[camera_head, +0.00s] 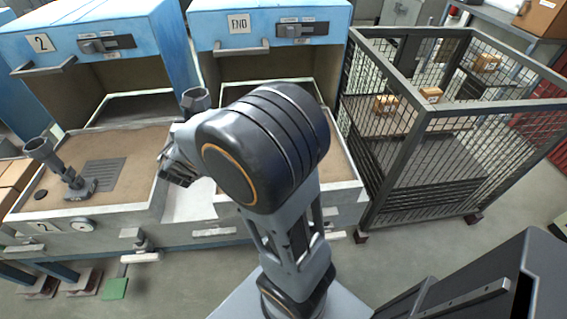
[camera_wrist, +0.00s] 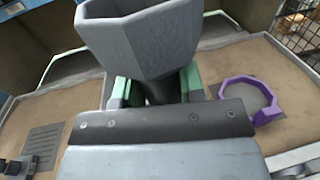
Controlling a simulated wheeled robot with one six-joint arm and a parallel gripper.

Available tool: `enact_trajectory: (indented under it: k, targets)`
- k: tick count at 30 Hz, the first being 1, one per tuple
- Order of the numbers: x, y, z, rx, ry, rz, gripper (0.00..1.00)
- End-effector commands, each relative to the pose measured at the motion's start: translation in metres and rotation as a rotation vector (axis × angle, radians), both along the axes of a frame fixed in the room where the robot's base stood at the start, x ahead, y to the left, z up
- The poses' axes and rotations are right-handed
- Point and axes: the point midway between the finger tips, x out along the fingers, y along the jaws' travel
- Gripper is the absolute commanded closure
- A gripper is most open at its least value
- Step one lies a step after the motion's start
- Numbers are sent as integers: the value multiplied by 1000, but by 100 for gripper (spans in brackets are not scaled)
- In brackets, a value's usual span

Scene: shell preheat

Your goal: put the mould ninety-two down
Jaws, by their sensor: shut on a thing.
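My gripper (camera_wrist: 155,88) is shut on a grey mould (camera_wrist: 140,42) with a wide faceted cup, held between its green-lined fingers. In the head view the cup of this mould (camera_head: 195,98) rises above my gripper (camera_head: 178,165), in front of the gap between two blue ovens. No number can be read on it, and its lower part is hidden by my gripper. A similar grey mould (camera_head: 70,172) with a tilted cup stands on the left sandy bed (camera_head: 128,146).
A dark grated plate (camera_head: 104,174) lies on the left bed beside the standing mould. In the wrist view a purple ring (camera_wrist: 262,115) lies around a grey patch on the right bed (camera_wrist: 285,75). Oven (camera_head: 90,40) and oven (camera_head: 270,30) stand open behind. A mesh cage (camera_head: 400,150) is at right.

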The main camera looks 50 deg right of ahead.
Motion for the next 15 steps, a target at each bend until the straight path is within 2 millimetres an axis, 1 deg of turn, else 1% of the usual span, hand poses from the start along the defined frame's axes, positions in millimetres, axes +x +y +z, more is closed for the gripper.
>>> enact_trajectory:
  k: [1,6,10,15]
  targets:
    - [-8,-13,-1,1,-12,-67,100]
    - [-42,-51,14,2,-9,-296,100]
    - [-69,-72,20,2,-6,-434,100]
    - [-96,-87,24,1,-3,-549,100]
